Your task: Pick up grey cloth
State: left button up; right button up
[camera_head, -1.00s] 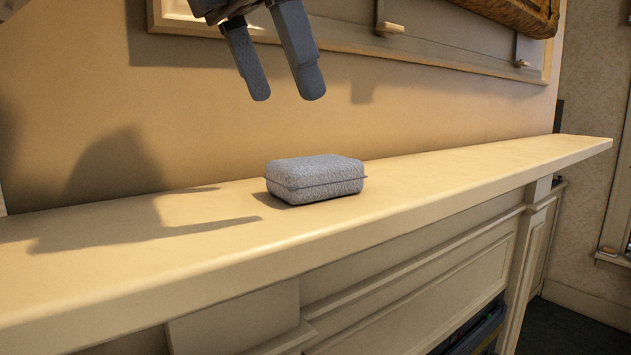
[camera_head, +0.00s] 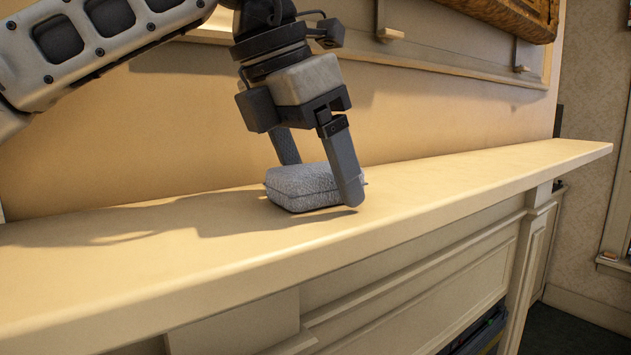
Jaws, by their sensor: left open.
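The grey cloth (camera_head: 300,187) is a folded, pillow-like bundle with a rough surface and a seam round its side. It lies on the cream mantel shelf (camera_head: 450,180). My left gripper (camera_head: 322,183) is down at the cloth with its fingers apart. One finger is in front of the cloth's right part, its tip close to the shelf top. The other finger is behind the cloth, and its tip is hidden. I cannot tell whether either finger touches the cloth. My right gripper is not in view.
The wall with a framed panel (camera_head: 400,75) rises behind the shelf. The shelf's front edge (camera_head: 230,278) drops off towards me. The shelf top is clear on both sides of the cloth.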

pick_arm(q)
jog(key=shift+f, duration=0.15)
jog(key=c, duration=1.1)
